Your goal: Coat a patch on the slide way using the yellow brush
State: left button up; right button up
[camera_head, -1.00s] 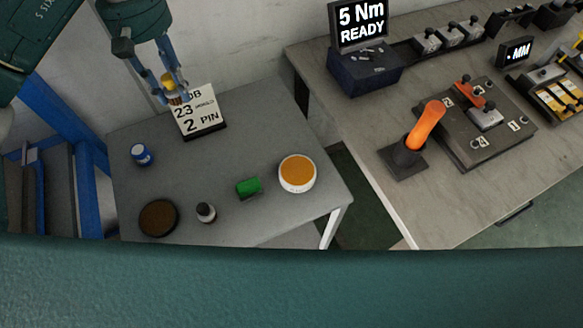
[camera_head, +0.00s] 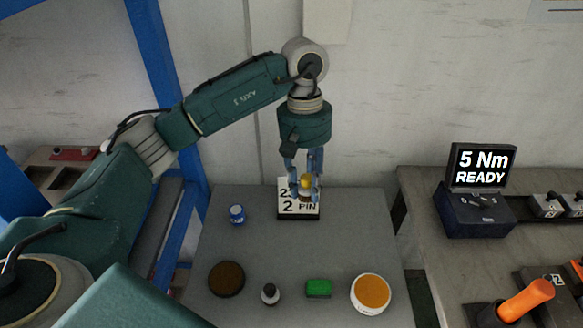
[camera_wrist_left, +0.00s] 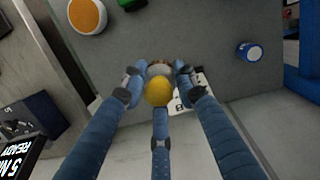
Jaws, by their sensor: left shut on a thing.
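My left gripper (camera_head: 305,190) is above the back of the grey table, in front of the sign. Its blue fingers are shut on the yellow brush (camera_head: 305,182), of which a rounded yellow top shows. In the left wrist view, the yellow top (camera_wrist_left: 158,91) sits between the fingertips, with a brownish part beyond it partly hidden. I cannot tell whether the brush touches the table. The slide way cannot be made out for certain in these frames. My right gripper is not in view.
The grey table (camera_head: 265,245) holds a "2 PIN" sign (camera_head: 290,208), a blue jar (camera_head: 237,214), a brown disc (camera_head: 226,279), a small dark bottle (camera_head: 270,294), a green block (camera_head: 319,288) and an orange-topped white tub (camera_head: 370,293). A workbench (camera_head: 420,205) with a "5 Nm READY" display (camera_head: 482,167) stands right.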

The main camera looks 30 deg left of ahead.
pick_arm(q)
jog(key=s+d+f+h+p, duration=0.1)
jog(key=s+d+f+p, duration=0.15)
jog(key=d+p, duration=0.45)
jog(key=g+h+p, duration=0.1)
jog(key=p, duration=0.1)
send_over(372, 294)
jog(key=w+a, duration=0.1)
notch_tip(372, 294, down, 5)
jog(key=shift+w+f+b, duration=0.15)
jog(key=shift+f+b, duration=0.55)
jog(key=shift+f, duration=2.05)
jog(key=shift+f+b, duration=0.55)
jog(key=shift+b, duration=0.1)
jog(key=shift+a+f+b, duration=0.15)
jog(key=shift+f+b, duration=0.05)
jog(key=shift+b, duration=0.35)
jog(key=shift+r+p, duration=0.5)
jog(key=shift+r, duration=0.75)
jog(key=shift+r+p, duration=0.6)
jog(key=shift+r, duration=1.8)
